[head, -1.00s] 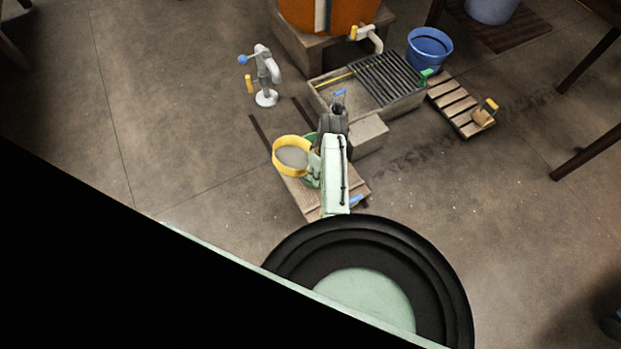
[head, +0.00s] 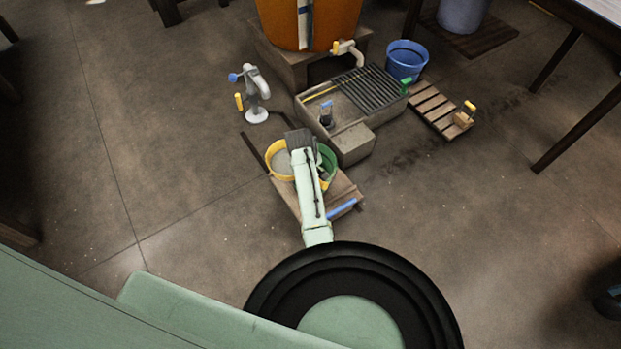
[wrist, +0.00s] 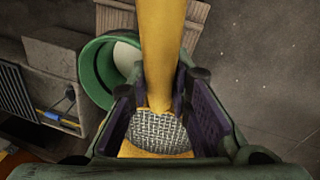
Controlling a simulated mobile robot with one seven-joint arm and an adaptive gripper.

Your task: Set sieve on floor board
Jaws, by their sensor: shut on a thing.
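The sieve, with a yellow rim (head: 271,168) and grey mesh, is held by my gripper (head: 298,141). In the wrist view its yellow part (wrist: 162,45) runs between the fingers of my gripper (wrist: 160,92), with woven wire mesh (wrist: 160,134) below. In the head view it overlaps the left side of a green tub (head: 329,160); the tub also shows in the wrist view (wrist: 92,72), apart from the fingers. A low wooden board (head: 345,187) lies on the floor under the tub, partly hidden by my arm. Sieve height is hard to tell.
A stone trough (head: 352,143) with a dark grate (head: 369,88) stands behind. A second slatted board (head: 432,107) bears a small yellow-handled brush (head: 465,115) beside a blue bucket (head: 407,62). A white clamp-like stand (head: 257,95) is at left. Open floor lies left and right.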

